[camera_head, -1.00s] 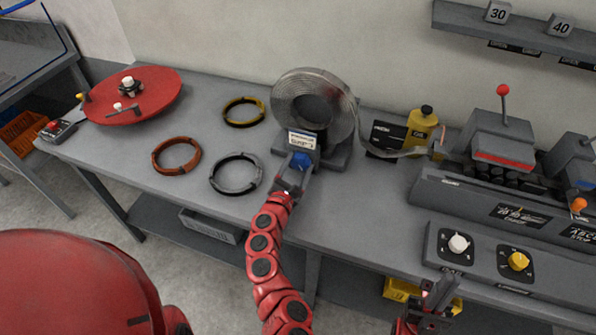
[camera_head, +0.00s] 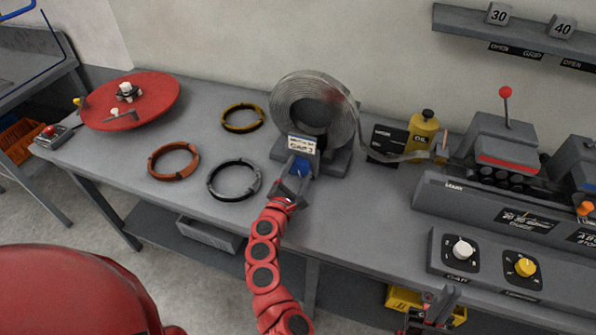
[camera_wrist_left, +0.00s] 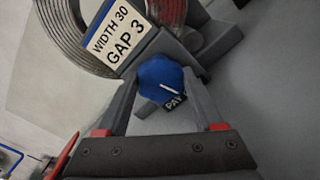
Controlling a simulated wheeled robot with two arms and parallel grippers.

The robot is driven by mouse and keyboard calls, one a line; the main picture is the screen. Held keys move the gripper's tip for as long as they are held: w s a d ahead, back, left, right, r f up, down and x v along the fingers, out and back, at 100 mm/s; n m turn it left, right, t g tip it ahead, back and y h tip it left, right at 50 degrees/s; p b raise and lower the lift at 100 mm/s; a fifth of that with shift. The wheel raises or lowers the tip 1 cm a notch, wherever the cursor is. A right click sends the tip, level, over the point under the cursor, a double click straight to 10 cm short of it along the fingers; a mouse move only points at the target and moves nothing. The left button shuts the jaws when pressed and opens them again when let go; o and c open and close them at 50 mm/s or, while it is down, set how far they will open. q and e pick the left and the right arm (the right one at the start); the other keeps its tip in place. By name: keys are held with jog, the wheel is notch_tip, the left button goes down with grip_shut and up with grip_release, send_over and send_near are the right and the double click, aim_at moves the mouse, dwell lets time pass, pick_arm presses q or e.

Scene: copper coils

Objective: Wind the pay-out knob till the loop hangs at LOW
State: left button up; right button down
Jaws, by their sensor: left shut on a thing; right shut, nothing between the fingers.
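The blue pay-out knob (camera_wrist_left: 160,80) sits low on the front of the coil stand, with a white pointer line and a partly hidden "PAY" label (camera_wrist_left: 175,102). My left gripper (camera_head: 299,175) is shut on the knob, one finger on each side of it. The metal strip coil (camera_head: 318,103) stands upright above the knob, behind a card (camera_wrist_left: 120,38) reading "WIDTH 30 GAP 3". The strip loop (camera_head: 395,155) sags from the coil to the machine on the right. I cannot make out a LOW mark. My right gripper (camera_head: 440,305) is shut and empty at the bench's front edge.
A yellow oil bottle (camera_head: 422,132) and a dark sign (camera_head: 386,140) stand close to the loop. Several banding rings, including an orange one (camera_head: 174,161), lie left of the coil. A red turntable (camera_head: 130,100) is far left. A control panel (camera_head: 490,262) is at front right.

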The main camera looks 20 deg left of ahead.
pick_arm(q)
jog(key=o, duration=1.4)
jog(key=shift+s, duration=0.15)
jog(key=s+b, duration=0.1)
jog(key=s, duration=1)
jog(key=shift+a+f+b, duration=0.15)
jog(key=shift+b, duration=0.2)
jog(key=s, duration=0.6)
jog(key=shift+s+a+p, duration=0.1)
jog(key=shift+p, duration=0.2)
